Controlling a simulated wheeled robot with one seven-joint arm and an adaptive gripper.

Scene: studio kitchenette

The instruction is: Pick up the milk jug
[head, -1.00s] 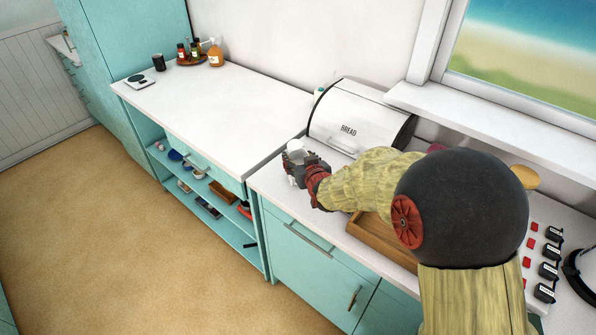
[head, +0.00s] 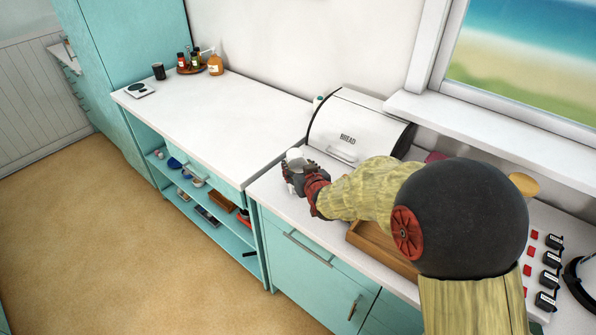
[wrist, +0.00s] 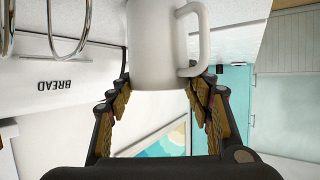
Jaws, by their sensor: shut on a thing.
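The milk jug is a small white vessel with a side handle. In the head view the milk jug (head: 294,154) shows just above my fingers, at the left end of the right-hand counter, in front of the bread bin. My gripper (head: 301,176) is shut on it and hides its lower part. In the wrist view, which is upside down, the jug (wrist: 157,45) lies between the two fingers of my gripper (wrist: 165,82), its handle at the right finger. Its far end is cut off by the frame. I cannot tell whether it touches the counter.
The white bread bin (head: 365,122) stands close behind the jug. A wooden tray (head: 380,247) lies on the counter below my forearm. The left counter (head: 220,115) is mostly clear, with bottles (head: 216,64), a dark cup (head: 158,72) and a scale (head: 140,90) at its far end.

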